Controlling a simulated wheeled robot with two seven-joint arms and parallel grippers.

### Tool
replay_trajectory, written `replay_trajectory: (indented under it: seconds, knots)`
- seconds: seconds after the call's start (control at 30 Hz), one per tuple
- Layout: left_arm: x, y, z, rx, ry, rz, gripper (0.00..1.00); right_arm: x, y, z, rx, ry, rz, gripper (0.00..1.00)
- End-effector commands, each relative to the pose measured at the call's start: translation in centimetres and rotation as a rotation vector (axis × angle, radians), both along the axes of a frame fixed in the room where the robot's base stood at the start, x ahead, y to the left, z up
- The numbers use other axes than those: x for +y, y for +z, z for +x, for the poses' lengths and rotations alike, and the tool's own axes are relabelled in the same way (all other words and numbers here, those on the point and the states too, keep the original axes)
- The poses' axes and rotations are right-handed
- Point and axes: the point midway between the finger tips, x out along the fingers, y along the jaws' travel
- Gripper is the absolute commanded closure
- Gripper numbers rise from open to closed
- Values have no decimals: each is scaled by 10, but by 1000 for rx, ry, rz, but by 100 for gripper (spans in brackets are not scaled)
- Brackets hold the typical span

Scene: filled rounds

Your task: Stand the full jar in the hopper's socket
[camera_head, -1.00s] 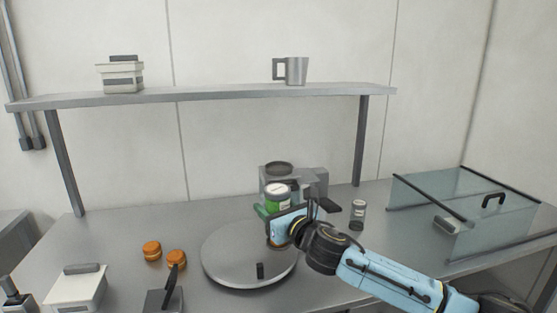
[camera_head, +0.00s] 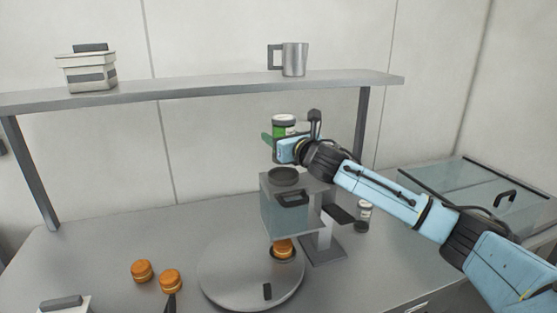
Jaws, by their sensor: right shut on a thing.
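My right gripper (camera_head: 286,147) is shut on a jar (camera_head: 284,124) with a green body and a pale top. It holds the jar about upright, raised above the hopper (camera_head: 285,208). The hopper is a grey, box-shaped machine with a dark round socket (camera_head: 284,175) on its top. The socket looks empty, and the jar is apart from it. The jar's lower part is hidden behind the gripper.
A small jar (camera_head: 363,215) stands right of the hopper. A glass-sided case (camera_head: 465,190) is at right. A shelf (camera_head: 200,88) spans behind.

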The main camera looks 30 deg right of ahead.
Motion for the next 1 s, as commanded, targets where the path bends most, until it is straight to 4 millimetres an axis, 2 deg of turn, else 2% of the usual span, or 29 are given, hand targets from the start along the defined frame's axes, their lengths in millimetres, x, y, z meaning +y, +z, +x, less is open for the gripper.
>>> replay_trajectory:
  seconds: [0.07,0.17,0.43,0.6,0.8,0.83,1.0]
  knots:
    - [0,-2,-10,14,0,1,21,0,-10,0,0,-1,3,75]
    - [0,-2,-9,12,0,1,21,0,-16,0,-3,-1,0,75]
    - [-2,-2,27,-44,-1,-5,21,0,-50,0,0,-1,2,75]
    - [-2,-2,27,-44,-1,-5,21,-1,-51,0,-3,-1,-1,75]
    - [-2,-5,16,-28,-1,-4,21,0,-55,0,-3,-1,0,75]
    - [-2,-5,15,-26,-1,-4,21,0,-55,0,-1,-1,0,44]
    - [-2,-4,12,-21,-1,-3,21,0,-55,0,-1,-1,0,25]
